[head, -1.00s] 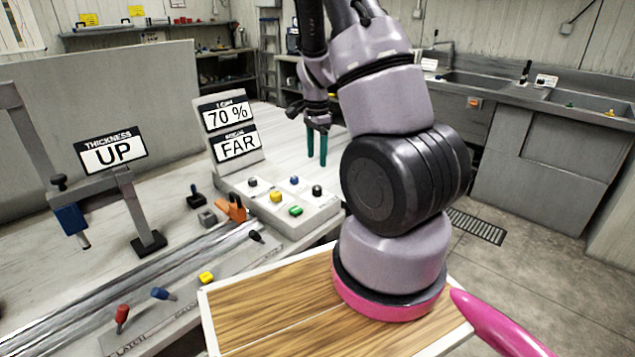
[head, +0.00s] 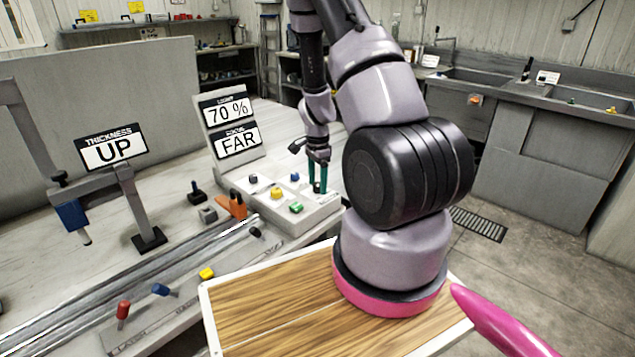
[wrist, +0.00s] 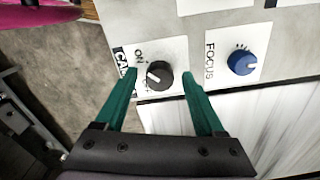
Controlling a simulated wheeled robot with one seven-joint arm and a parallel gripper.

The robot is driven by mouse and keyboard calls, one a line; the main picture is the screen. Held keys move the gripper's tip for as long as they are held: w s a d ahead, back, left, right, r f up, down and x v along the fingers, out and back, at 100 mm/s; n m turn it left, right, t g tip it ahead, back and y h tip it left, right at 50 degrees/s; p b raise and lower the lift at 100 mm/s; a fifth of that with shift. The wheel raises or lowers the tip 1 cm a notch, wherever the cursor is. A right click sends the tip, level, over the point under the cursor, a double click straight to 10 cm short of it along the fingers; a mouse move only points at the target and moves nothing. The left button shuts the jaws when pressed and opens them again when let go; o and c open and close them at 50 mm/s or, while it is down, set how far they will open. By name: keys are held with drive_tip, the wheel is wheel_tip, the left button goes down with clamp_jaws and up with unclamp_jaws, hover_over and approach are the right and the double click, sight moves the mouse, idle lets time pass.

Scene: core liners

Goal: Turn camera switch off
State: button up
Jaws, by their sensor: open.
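The camera switch is a black round knob (wrist: 159,74) with a white pointer line, on a white plate in the wrist view. Its label reads "ON" at the upper left, and the lower lettering is partly hidden by the knob. The pointer mark is on the knob's left side, but its exact setting is hard to tell. My gripper (wrist: 160,85) has two green fingers, open, one on each side of the knob with gaps visible. In the head view my gripper (head: 317,187) is down at the right end of the control box (head: 315,212), largely covering the black knob.
A blue focus knob (wrist: 242,62) sits to the right of the switch. The box also carries yellow (head: 277,193) and green (head: 296,207) knobs. A sign panel (head: 232,125) reading "70 %" and "FAR" stands behind. A wooden-topped surface (head: 265,305) is in front.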

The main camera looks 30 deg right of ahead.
clamp_jaws()
drive_tip(key=shift+n, duration=0.3)
drive_tip(key=n, duration=0.3)
drive_tip(key=shift+n, duration=0.3)
drive_tip(key=n, duration=0.4)
drive_tip(key=shift+n, duration=0.3)
drive_tip(key=n, duration=0.4)
drive_tip(key=shift+n, duration=2.5)
